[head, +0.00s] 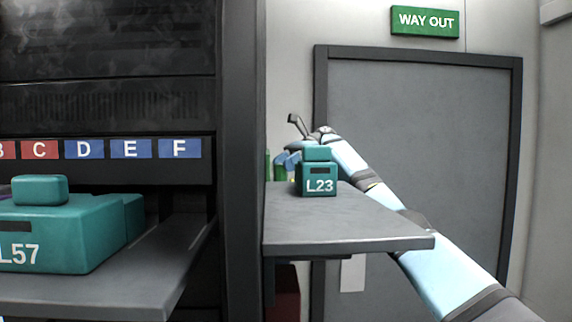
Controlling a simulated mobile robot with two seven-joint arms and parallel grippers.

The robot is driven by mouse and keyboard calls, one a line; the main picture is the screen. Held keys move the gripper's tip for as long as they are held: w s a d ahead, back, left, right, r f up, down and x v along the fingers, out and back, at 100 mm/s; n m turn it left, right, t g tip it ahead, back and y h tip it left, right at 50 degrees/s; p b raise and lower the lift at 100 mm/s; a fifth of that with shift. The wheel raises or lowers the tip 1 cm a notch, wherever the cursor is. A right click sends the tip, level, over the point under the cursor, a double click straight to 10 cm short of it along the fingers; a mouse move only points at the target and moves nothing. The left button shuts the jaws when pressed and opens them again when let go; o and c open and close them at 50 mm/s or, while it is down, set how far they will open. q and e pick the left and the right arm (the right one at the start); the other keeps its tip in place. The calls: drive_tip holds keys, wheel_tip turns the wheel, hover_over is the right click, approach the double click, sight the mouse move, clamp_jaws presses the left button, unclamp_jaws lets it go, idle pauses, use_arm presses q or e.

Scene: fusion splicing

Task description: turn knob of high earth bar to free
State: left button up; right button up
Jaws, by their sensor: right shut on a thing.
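My right arm reaches up from the lower right, and its wrist bends down behind a small teal box marked L23. My right gripper (290,162) is small and partly hidden at the left of that box. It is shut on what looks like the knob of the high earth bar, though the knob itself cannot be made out. Green upright pieces (279,170) stand right beside the gripper, perhaps part of the earth bar. The knob's marking and angle cannot be read. My left gripper is not in view.
The L23 box (319,180) sits on a grey shelf (350,233) close to my right wrist. A dark rack post (240,160) stands left of it. A larger teal box, L57 (60,235), rests on a left shelf under lettered labels. A grey door (430,150) is behind.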

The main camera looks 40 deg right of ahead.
drive_tip(key=o, duration=0.9)
drive_tip(key=shift+s+r, duration=0.1)
drive_tip(key=shift+s, duration=0.05)
